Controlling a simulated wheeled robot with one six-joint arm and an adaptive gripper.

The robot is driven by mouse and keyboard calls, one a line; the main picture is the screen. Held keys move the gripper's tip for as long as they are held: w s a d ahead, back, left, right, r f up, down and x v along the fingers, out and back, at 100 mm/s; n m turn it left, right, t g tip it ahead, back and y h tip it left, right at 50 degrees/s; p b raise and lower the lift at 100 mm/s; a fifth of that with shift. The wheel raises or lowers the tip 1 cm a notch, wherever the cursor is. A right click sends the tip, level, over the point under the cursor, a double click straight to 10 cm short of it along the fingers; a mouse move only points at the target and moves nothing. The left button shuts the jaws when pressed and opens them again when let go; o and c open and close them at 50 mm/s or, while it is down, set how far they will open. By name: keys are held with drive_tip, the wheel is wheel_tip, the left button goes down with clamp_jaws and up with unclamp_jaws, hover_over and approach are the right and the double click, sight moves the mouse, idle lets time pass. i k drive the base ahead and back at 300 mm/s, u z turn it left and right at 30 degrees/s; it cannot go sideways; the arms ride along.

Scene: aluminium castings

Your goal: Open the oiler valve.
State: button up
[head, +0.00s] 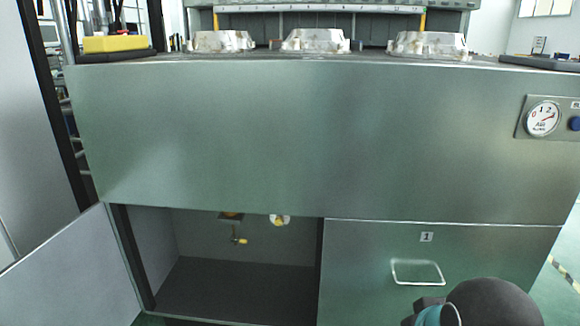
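The left cupboard compartment (235,278) in the lower part of the machine stands open. Inside, near its top, hangs a small brass-coloured fitting (231,215) with a thin pipe going down to a small yellow handle (239,240). This looks like the oiler valve, but it is too small to tell whether it is open or closed. A round white-and-yellow part (279,220) sits to its right, under the cupboard's top edge. My gripper is not in view; only a dark, rounded part of my arm with a teal ring shows at the bottom right.
The cupboard door (75,275) is swung out to the left. A closed front marked 1, with a wire handle (417,272), is right of the opening. An air gauge (543,118) is on the upper right panel. Several castings (316,40) stand on the top.

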sight(233, 238)
drive_tip(key=u, duration=0.85)
